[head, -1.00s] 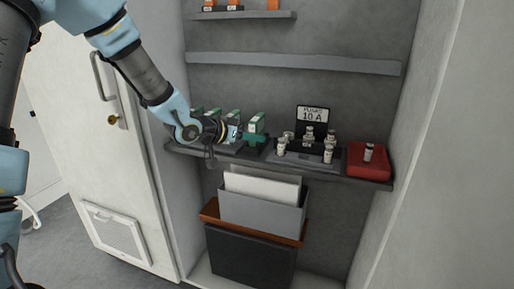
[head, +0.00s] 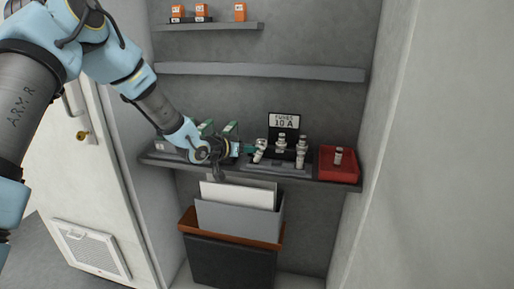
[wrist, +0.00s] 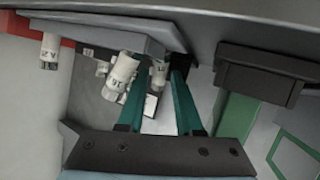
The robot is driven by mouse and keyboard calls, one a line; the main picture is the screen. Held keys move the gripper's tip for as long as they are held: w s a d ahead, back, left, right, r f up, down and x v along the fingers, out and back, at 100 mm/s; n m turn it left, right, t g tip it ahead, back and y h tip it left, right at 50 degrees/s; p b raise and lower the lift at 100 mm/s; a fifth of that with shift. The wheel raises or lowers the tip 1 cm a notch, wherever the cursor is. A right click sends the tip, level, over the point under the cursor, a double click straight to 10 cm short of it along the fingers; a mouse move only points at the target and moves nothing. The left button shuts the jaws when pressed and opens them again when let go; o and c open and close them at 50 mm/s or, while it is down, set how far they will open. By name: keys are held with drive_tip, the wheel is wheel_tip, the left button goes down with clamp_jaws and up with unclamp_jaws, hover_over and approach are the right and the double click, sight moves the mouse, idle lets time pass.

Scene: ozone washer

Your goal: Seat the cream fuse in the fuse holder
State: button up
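Several pale cream fuses stand in and around a dark rack (head: 270,165) on the middle shelf, below a "FUSES 10 A" sign (head: 284,121). The nearest cream fuse (head: 259,155) leans beside my gripper (head: 247,149); it looks large in the wrist view (wrist: 122,72), just outside the left finger's tip. My gripper's teal fingers (wrist: 158,84) stand apart, with another pale fuse (wrist: 158,76) showing beyond the gap. I see nothing clearly clamped. Green-topped units (head: 230,129) stand left, partly behind my arm; I cannot tell whether one is the fuse holder.
A red tray (head: 338,177) at the shelf's right end holds one fuse (head: 338,157). A grey paper bin (head: 240,218) sits below the shelf (head: 310,182). Above are a bare shelf (head: 270,71) and a shelf with orange boxes (head: 201,10). Walls close in on both sides.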

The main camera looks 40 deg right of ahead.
drive_tip(key=shift+d+f, duration=0.15)
drive_tip(key=shift+d, duration=0.2)
clamp_jaws()
idle(0.3)
